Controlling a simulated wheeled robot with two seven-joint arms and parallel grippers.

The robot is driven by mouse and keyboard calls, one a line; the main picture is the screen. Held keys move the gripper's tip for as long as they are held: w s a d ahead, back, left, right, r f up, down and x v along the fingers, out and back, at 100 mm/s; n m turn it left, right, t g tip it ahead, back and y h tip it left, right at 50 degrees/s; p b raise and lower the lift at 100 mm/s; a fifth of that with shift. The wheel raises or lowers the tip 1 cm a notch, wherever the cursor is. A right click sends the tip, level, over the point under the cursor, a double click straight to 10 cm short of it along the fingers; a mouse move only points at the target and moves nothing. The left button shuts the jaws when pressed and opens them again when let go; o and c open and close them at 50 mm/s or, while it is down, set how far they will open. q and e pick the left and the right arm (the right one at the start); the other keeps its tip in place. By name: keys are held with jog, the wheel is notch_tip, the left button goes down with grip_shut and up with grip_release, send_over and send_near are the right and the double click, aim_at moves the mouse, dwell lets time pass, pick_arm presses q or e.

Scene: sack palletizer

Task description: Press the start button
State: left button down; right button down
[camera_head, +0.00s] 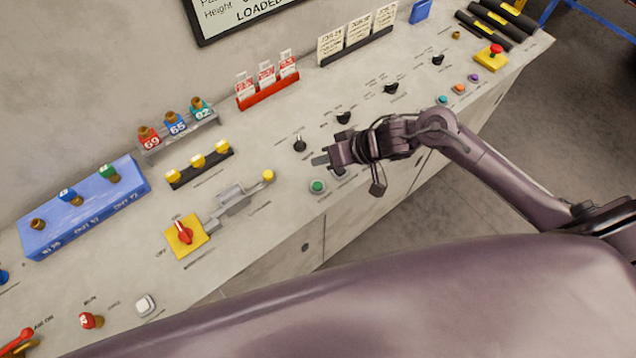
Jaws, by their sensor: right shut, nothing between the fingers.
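A round green button (317,186) sits on the front part of the grey console (345,85), near its front edge. Its label is too small to read, so I cannot tell for certain that it is the start button. My right gripper (320,160) reaches in from the right over the console, shut and empty. Its fingertips point left and appear just behind the green button in the picture, apart from it. Part of the console beneath the gripper is hidden. My left gripper is not in view.
A yellow-knobbed slide lever (267,176) and a red rotary switch on a yellow plate (184,235) lie left of the green button. Black knobs (300,144) stand behind the gripper. A red emergency button (494,52) is at far right. Open floor (565,115) lies right.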

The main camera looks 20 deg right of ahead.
jog(key=f, duration=0.1)
jog(key=b, duration=0.8)
send_over(322, 187)
notch_tip(322, 187, down, 6)
jog(key=shift+f, duration=0.85)
jog(key=shift+f, duration=0.15)
dwell(0.8)
jog(key=shift+f, duration=0.25)
